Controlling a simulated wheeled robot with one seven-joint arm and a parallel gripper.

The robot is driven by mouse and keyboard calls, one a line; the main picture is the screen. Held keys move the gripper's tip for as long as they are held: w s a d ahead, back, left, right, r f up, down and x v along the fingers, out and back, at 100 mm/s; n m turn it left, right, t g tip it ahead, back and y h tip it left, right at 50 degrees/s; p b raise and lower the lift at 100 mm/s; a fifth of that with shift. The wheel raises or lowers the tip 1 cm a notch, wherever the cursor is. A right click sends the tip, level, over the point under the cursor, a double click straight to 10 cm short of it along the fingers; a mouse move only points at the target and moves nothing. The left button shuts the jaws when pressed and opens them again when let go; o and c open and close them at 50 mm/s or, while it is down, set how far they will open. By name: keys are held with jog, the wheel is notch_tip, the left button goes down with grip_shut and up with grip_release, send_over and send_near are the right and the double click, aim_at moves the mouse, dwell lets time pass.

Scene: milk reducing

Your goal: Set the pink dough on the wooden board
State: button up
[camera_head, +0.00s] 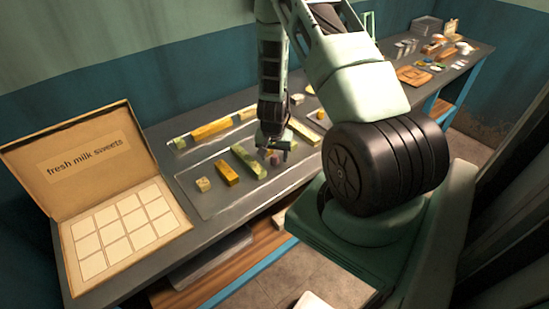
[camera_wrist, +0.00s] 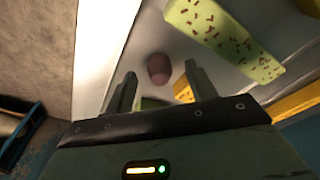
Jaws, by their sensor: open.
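The pink dough (camera_wrist: 158,68) is a small round brownish-pink lump lying on the tray, seen between my finger tips in the wrist view. It also shows in the head view (camera_head: 275,159), just below my gripper (camera_head: 276,147). In the wrist view my gripper (camera_wrist: 160,75) is open, with one finger on each side of the dough and nothing clasped. I cannot tell how far the tips are above the tray. A flat brown wooden board (camera_head: 413,76) lies on the far part of the table, at the upper right of the head view.
An open "fresh milk sweets" box (camera_head: 125,230) stands at the left. Several small items crowd the area behind the board.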

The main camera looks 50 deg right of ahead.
jog(key=shift+d+f, duration=0.1)
jog(key=shift+f, duration=0.8)
jog(key=c, duration=1.2)
jog(key=shift+o, duration=0.2)
jog(key=shift+r, duration=0.15)
